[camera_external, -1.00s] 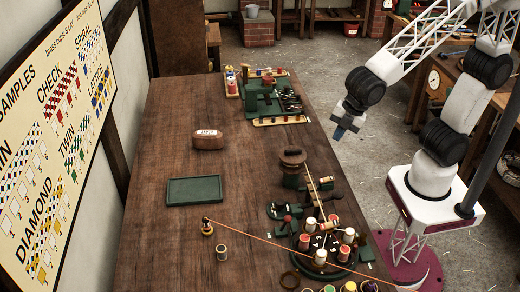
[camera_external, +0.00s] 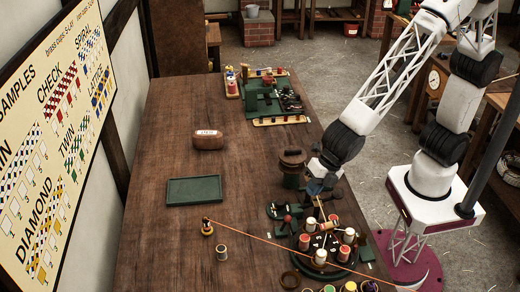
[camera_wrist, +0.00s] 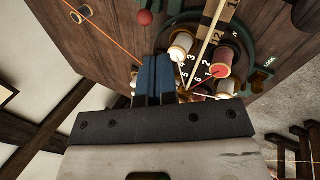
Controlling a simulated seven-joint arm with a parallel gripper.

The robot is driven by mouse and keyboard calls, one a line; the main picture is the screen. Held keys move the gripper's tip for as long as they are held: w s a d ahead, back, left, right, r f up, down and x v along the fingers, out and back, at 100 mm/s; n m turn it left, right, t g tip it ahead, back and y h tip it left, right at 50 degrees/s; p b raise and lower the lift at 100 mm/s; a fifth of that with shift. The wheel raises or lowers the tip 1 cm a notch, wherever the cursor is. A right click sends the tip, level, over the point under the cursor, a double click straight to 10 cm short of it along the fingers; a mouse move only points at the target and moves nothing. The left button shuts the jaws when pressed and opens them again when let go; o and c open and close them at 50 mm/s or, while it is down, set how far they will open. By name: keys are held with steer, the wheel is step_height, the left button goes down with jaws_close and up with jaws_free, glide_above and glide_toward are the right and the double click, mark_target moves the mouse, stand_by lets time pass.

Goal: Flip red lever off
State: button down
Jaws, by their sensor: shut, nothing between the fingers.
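The red lever's round red knob (camera_external: 287,218) stands beside a green base at the left of the round spool plate (camera_external: 304,262). The knob also shows in the wrist view (camera_wrist: 145,17) at the top, beyond my fingertips and a little to their left. My gripper (camera_external: 314,187) is above the table's right side, behind the knob in the outside view and apart from it. In the wrist view its blue fingers (camera_wrist: 154,72) are together and empty. The lever's lower part is too small to make out.
Red and white spools (camera_external: 347,236) crowd the round plate, and thin sticks rise over it. An orange cord (camera_external: 262,238) runs from a small brass post (camera_external: 207,228) across the front.

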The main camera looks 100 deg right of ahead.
steer(key=shift+f, duration=0.1)
stand_by(0.3)
glide_toward(281, 229)
steer(key=shift+s+f, duration=0.3)
steer(key=shift+f, duration=0.4)
steer(key=shift+s+f, duration=0.3)
steer(key=shift+f, duration=0.4)
steer(key=shift+w+r+g, duration=0.4)
steer(key=shift+w+g, duration=0.3)
steer(key=shift+g, duration=0.4)
stand_by(0.6)
steer(key=shift+w+r+g, duration=0.2)
steer(key=shift+w+g, duration=0.75)
steer(key=shift+g, duration=0.2)
steer(key=shift+w+r+g, duration=0.25)
steer(key=shift+w+g, duration=0.7)
steer(key=shift+g, duration=0.2)
steer(key=shift+w, duration=0.2)
steer(key=shift+w, duration=0.3)
steer(key=shift+r, duration=0.15)
